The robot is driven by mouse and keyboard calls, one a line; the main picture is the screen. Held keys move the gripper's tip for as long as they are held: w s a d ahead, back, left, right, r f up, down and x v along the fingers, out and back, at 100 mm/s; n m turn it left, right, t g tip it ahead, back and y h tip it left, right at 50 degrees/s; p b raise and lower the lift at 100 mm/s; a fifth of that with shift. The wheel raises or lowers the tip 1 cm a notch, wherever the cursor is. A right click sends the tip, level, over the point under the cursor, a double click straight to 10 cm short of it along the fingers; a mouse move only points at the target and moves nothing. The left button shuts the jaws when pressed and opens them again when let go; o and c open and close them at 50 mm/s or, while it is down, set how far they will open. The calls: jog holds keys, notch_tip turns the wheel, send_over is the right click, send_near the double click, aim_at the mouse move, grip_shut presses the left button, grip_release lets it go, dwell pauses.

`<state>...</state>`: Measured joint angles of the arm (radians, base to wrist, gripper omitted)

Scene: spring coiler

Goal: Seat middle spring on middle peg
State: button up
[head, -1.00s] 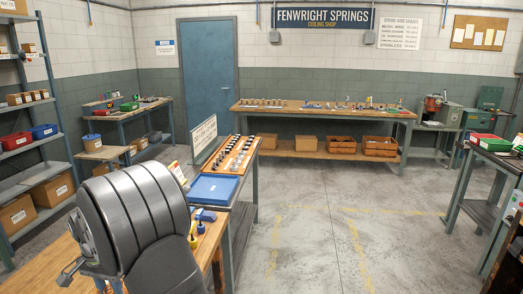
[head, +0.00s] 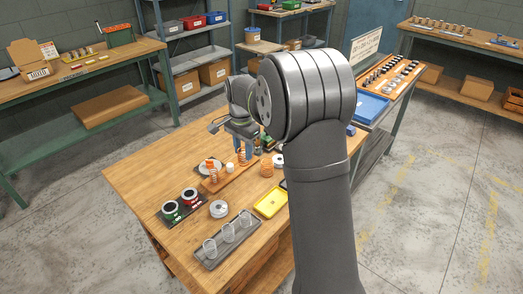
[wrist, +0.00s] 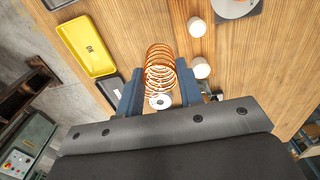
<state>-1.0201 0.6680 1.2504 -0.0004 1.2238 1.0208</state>
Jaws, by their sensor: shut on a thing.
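My gripper (head: 246,148) is over the workbench, pointing down. In the wrist view its two blue fingers (wrist: 159,92) are on either side of a copper-coloured spring (wrist: 160,62), and they are shut on it. The held spring also shows in the head view (head: 242,156), upright above the wooden peg strip (head: 222,180). Another copper spring (head: 211,172) stands near the strip's front-left end. A third copper coil (head: 267,168) is right of the strip. A short white cylinder (head: 230,168) is near the strip. I cannot tell whether the held spring is around the middle peg.
A yellow tray (head: 270,204), a grey tray with clear cups (head: 212,258), a round metal piece (head: 218,209) and dark-and-red spools (head: 188,197) lie on the near bench. My arm hides the bench's right part. A blue tray (head: 370,108) is on the bench behind.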

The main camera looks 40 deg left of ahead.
jog(key=a+r, duration=0.2)
jog(key=a, duration=0.3)
send_over(230, 164)
jog(key=shift+f, duration=2.45)
jog(key=shift+f, duration=1.85)
dwell(0.6)
dwell(0.3)
jog(key=o, duration=1.2)
jog(key=shift+c, duration=0.2)
jog(key=shift+r, duration=0.1)
notch_tip(230, 164, up, 11)
dwell(0.4)
